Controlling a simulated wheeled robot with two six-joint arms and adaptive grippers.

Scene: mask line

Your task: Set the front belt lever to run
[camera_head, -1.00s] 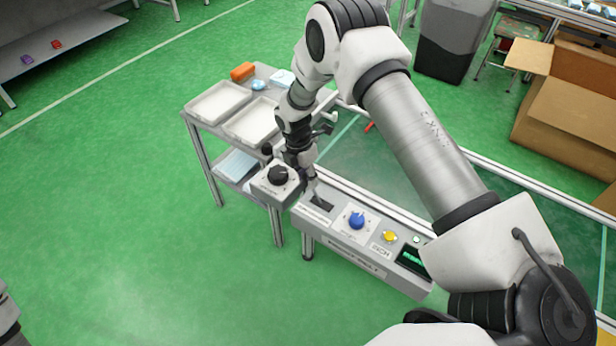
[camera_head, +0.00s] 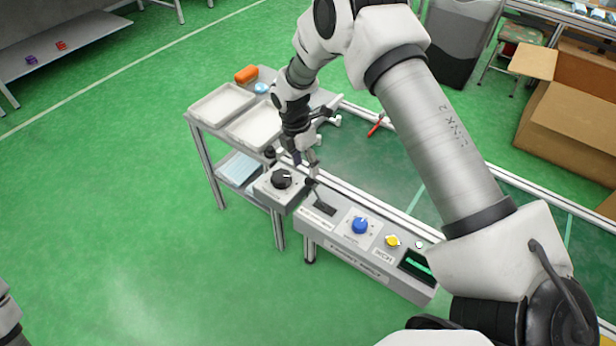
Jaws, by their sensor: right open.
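The front control panel (camera_head: 346,262) is a grey box at the lower middle. The belt lever (camera_head: 315,190), a thin stalk with a dark tip, stands in a dark slot near the panel's left end and leans toward the upper left. My right gripper (camera_head: 307,162) points down just above the lever tip. Its fingers are apart and nothing shows between them. A small gap seems to lie between fingers and lever, but contact is hard to judge. My left gripper is out of view; only a bit of my left arm shows at the left edge.
The panel also has a blue dial (camera_head: 360,226), a yellow knob (camera_head: 392,241) and a green-lit display (camera_head: 416,265). A box with a black dial (camera_head: 281,179) adjoins its left end. Behind it stands a cart with white trays (camera_head: 222,104). Green floor at left is clear.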

